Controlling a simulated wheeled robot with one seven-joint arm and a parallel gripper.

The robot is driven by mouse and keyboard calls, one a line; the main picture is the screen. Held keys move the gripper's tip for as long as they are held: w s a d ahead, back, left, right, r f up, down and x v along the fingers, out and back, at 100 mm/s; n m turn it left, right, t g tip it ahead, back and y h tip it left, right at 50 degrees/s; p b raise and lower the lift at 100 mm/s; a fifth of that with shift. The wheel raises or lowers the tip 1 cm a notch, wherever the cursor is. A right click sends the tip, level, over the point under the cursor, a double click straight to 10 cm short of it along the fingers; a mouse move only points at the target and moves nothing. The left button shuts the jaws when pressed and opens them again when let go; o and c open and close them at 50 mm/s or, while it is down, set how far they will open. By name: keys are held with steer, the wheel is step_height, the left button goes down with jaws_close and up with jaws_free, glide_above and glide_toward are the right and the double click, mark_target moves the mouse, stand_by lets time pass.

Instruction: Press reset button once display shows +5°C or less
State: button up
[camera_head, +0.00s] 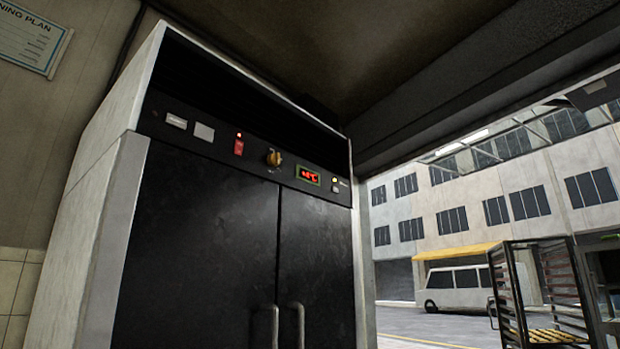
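A tall cabinet (205,225) with two dark doors stands in the middle of the head view, seen from below. A small display (309,176) with lit red characters sits on the right part of its upper control panel. It seems to read a plus sign, one digit and °C; the digit is too small to tell for sure. My gripper is not in view.
The panel also holds a yellow knob (273,158), a red switch (239,147) under a red lamp, and two pale plates. Door handles (299,325) stick out low. A tray rack (540,290) stands at the right, before an open street with a van (457,289).

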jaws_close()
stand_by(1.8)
